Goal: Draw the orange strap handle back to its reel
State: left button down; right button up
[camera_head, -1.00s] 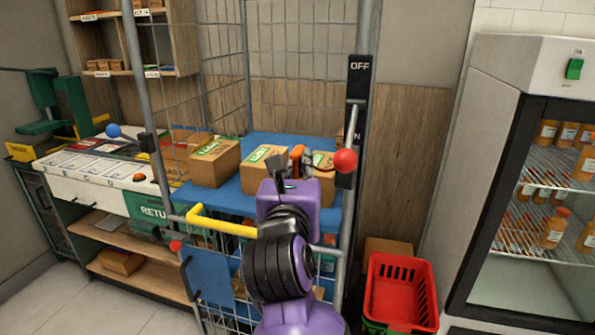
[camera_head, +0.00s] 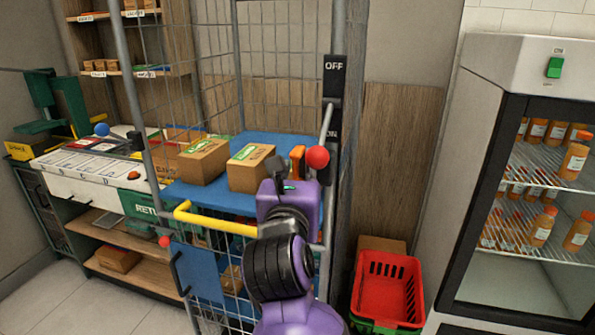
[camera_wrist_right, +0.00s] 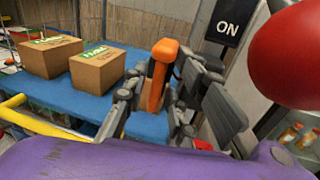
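The orange strap handle (camera_head: 297,158) shows just beyond my right gripper in the head view, above the blue shelf of the cage trolley. In the right wrist view the orange handle (camera_wrist_right: 158,75) stands upright between the dark fingers of my right gripper (camera_wrist_right: 157,92), which look closed around its lower part. The purple body of this gripper hides much of what is behind it in the head view. I cannot make out the strap or its reel. My left gripper is not in view.
Two cardboard boxes (camera_head: 203,160) (camera_head: 250,167) sit on the blue shelf (camera_head: 215,198). A red-knobbed lever (camera_head: 317,157) beside an OFF/ON plate (camera_head: 334,78) is close right of my gripper. A yellow bar (camera_head: 215,220) crosses in front. A red basket (camera_head: 388,290) and fridge (camera_head: 530,190) stand right.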

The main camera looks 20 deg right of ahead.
jog(key=shift+s, duration=0.1)
jog(key=v, duration=0.8)
dwell(0.4)
